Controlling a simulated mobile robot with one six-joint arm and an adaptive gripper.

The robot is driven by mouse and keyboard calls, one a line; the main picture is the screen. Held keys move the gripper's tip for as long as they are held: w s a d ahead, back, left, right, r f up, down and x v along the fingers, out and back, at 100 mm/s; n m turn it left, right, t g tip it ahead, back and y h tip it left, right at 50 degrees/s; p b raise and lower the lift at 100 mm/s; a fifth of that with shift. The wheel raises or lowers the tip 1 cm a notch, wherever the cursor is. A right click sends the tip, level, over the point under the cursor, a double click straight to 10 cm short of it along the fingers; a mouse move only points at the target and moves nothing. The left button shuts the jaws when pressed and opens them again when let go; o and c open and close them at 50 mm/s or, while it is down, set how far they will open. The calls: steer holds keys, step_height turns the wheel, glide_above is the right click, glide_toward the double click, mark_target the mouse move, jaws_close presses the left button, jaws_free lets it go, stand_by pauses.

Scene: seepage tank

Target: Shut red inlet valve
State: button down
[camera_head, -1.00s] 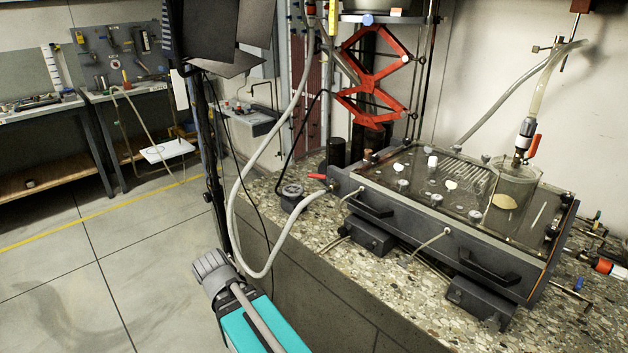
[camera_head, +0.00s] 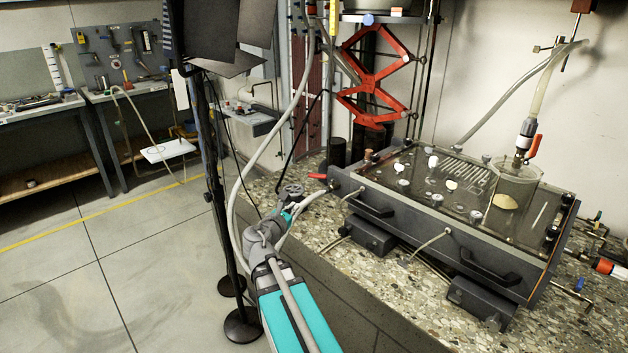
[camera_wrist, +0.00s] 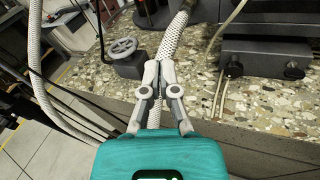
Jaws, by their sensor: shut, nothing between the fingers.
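The red valve lever (camera_head: 317,176) sits at the left end of the tank (camera_head: 400,225), where the pale braided hose joins it. It lies flat and points left. My gripper (camera_head: 297,207) is below and left of the lever, apart from it, over the front edge of the counter. In the wrist view my gripper (camera_wrist: 158,70) is shut and empty, with its fingertips in front of the braided hose (camera_wrist: 172,40). I cannot tell from this view whether the fingers touch the hose. The red lever cannot be made out in the wrist view.
A grey handwheel (camera_head: 292,190) stands left of the lever and shows in the wrist view (camera_wrist: 123,47). Another red lever (camera_head: 534,146) hangs on the upper right hose. A dark stand (camera_head: 243,325) rises left of my arm. The floor at left is clear.

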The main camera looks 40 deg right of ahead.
mark_target(315, 177)
steer(key=n, duration=0.1)
steer(key=r, duration=0.1)
steer(key=n+t, duration=0.1)
steer(key=shift+w+d+r+n+h, duration=0.25)
steer(key=shift+d+r+n+h, duration=0.05)
steer(key=shift+d, duration=0.1)
steer(key=shift+w+d, duration=0.1)
steer(key=shift+d, duration=0.05)
steer(key=x, duration=1.3)
steer(key=shift+w+d+f, duration=0.1)
steer(key=shift+w+d, duration=0.05)
steer(key=shift+d, duration=0.2)
steer(key=shift+d, duration=0.1)
